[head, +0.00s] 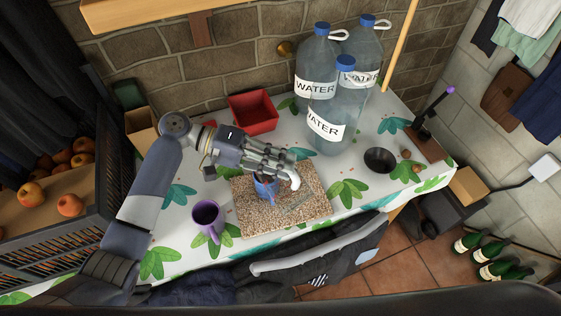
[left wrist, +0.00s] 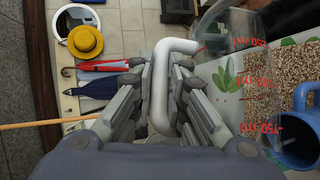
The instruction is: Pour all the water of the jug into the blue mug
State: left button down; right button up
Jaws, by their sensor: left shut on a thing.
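The blue mug (head: 266,189) stands on a speckled board (head: 250,218), its top partly hidden under my left gripper. The mug also shows at the right edge of the left wrist view (left wrist: 303,128). My left gripper (head: 283,163) is shut on the white handle (left wrist: 160,85) of the clear jug (left wrist: 240,75). The jug has red volume marks and is beside the mug in the wrist view. In the head view its clear body is hard to make out over the board. I cannot tell its tilt or how much water it holds. My right gripper is not in view.
A purple mug (head: 207,217) stands left of the board. A red box (head: 253,112) and several large water bottles (head: 324,120) stand behind. A dark bowl (head: 380,160) is to the right. A black crate (head: 60,240) with apples is at the left.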

pick_arm(q)
jog(key=shift+w+a+r, duration=0.15)
jog(key=shift+w, duration=0.1)
dwell(0.3)
jog(key=shift+s, duration=0.3)
jog(key=shift+d, duration=0.2)
jog(key=shift+s+d+r+y+p, duration=0.2)
jog(key=shift+s+y+p, duration=0.1)
jog(key=shift+p, duration=0.65)
jog(key=shift+s+d+m, duration=0.1)
jog(key=shift+s+m, duration=0.1)
jog(key=shift+m, duration=0.1)
jog(key=shift+f, duration=0.1)
